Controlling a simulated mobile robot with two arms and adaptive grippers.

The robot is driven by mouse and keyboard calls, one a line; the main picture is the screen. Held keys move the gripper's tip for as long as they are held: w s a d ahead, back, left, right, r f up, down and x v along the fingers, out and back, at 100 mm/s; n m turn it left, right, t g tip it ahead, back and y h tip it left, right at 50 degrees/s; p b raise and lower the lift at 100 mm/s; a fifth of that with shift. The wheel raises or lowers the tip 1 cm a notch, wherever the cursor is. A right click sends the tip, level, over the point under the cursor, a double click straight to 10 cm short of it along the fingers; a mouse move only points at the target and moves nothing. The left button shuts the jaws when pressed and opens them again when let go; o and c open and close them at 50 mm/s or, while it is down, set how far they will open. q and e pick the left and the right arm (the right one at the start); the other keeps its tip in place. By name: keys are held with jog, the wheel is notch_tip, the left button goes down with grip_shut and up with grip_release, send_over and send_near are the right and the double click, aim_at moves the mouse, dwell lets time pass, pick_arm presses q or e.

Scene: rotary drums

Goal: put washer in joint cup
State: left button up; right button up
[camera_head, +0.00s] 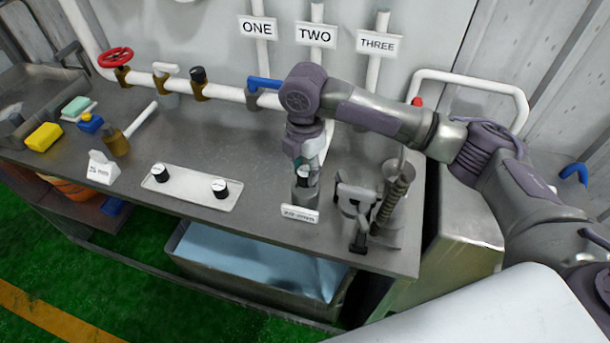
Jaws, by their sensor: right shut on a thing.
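My right arm comes in from the right and bends down at its wrist. My right gripper (303,170) points down over a small metal cup (305,197) at the bench's front edge, apparently the joint cup. A small white label (300,214) stands before it, too blurred to read. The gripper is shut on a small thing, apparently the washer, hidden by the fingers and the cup. I cannot tell whether the washer touches the cup. My left gripper is not in view.
A metal clamp-like fixture (354,195) and a coiled spring part (393,196) stand close right of the cup. Valved white pipes (228,94) run behind. A yellow sponge (43,137) lies far left.

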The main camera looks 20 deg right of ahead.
aim_at(305, 171)
notch_tip(305, 171, down, 2)
jog(key=shift+f+p, duration=0.25)
jog(key=shift+p, duration=0.05)
jog(key=shift+f, duration=0.35)
jog(key=o, duration=0.6)
jog(key=shift+f, duration=0.15)
jog(key=o, duration=0.4)
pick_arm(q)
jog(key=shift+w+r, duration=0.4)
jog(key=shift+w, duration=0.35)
pick_arm(e)
jog(key=shift+o, duration=0.2)
jog(key=shift+r, duration=0.55)
pick_arm(q)
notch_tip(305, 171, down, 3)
jog(key=b, duration=0.2)
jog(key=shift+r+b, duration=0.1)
jog(key=shift+b, duration=0.3)
pick_arm(e)
notch_tip(305, 171, up, 11)
jog(key=shift+r, duration=0.15)
